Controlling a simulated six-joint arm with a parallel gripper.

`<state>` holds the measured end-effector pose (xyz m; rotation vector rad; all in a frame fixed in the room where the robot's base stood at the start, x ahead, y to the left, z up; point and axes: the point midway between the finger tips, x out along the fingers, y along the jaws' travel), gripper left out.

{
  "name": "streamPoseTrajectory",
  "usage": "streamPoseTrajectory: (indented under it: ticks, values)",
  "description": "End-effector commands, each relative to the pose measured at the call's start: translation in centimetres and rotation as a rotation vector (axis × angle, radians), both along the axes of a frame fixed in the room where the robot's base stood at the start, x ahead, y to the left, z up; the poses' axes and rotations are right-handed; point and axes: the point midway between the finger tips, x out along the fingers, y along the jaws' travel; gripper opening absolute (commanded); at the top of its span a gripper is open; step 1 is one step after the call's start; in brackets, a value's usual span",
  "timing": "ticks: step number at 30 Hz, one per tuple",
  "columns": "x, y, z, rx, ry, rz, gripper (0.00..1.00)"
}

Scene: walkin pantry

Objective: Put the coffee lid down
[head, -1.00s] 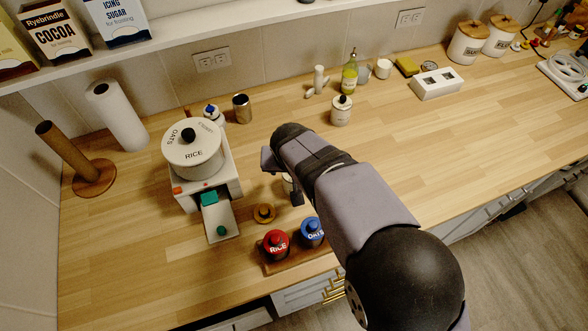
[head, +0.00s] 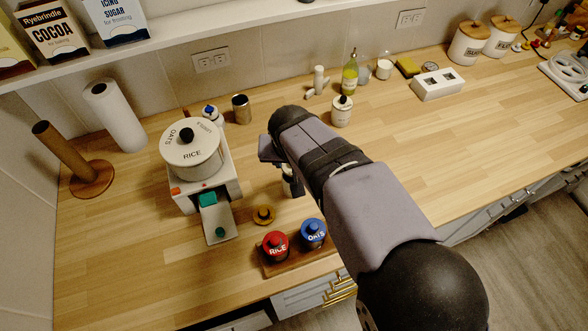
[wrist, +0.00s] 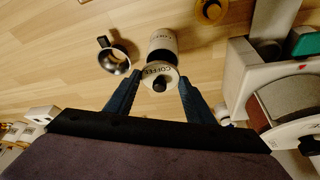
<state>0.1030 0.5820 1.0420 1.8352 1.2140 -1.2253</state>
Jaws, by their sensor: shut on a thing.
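The coffee lid (wrist: 160,76) is a pale round disc with a black knob and the word COFFEE. In the wrist view it sits between the fingertips of my gripper (wrist: 158,80), which is shut on it. A pale canister (wrist: 162,44) with a dark open top or band lies just beyond the lid in that view; whether the lid touches it I cannot tell. In the head view my gripper (head: 278,168) is over the counter, right of the white machine, and hides the lid. Part of the canister (head: 288,186) shows beneath it.
A metal cup with a handle (wrist: 114,56) stands beside the canister. A wooden lid (head: 263,215) lies on the counter (head: 440,150). Red RICE (head: 275,246) and blue OATS (head: 313,233) jars stand on a board. The white machine (head: 203,180) is left. Free counter lies to the right.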

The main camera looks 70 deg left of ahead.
Motion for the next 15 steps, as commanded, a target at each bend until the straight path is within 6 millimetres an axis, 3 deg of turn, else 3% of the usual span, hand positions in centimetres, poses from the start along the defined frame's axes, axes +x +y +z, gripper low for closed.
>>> streamPoseTrajectory:
  ticks: [9,15]
  values:
    - [0.0,0.1,4.9,0.003,0.0,0.002,0.24]
    - [0.0,0.0,6.3,0.0,0.0,0.001,0.24]
